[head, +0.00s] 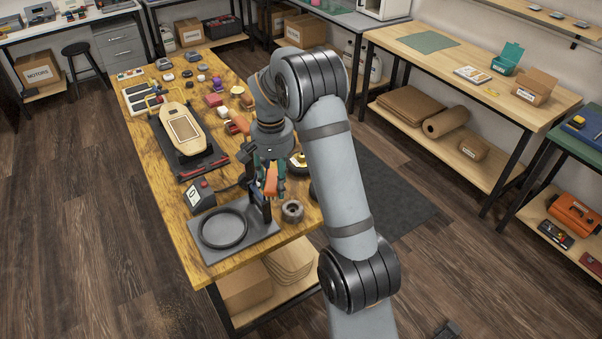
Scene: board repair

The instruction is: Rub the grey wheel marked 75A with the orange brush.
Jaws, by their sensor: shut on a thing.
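My gripper (269,184) points down over the near right part of the wooden workbench (185,225). It is shut on the orange brush (271,180), which shows between its fingers; the brush's lower end is hard to make out. A grey round part with a dark centre (292,211) sits just right of and below the gripper, apart from it in the picture. It may be the grey wheel, but no 75A marking is readable at this size. Smaller grey round pieces (168,76) lie at the bench's far end, their markings also unreadable.
A grey tray (262,231) with a black ring (223,229) lies at the near end. A pale board (181,128) rests on a black stand. Several small coloured parts crowd the far right side.

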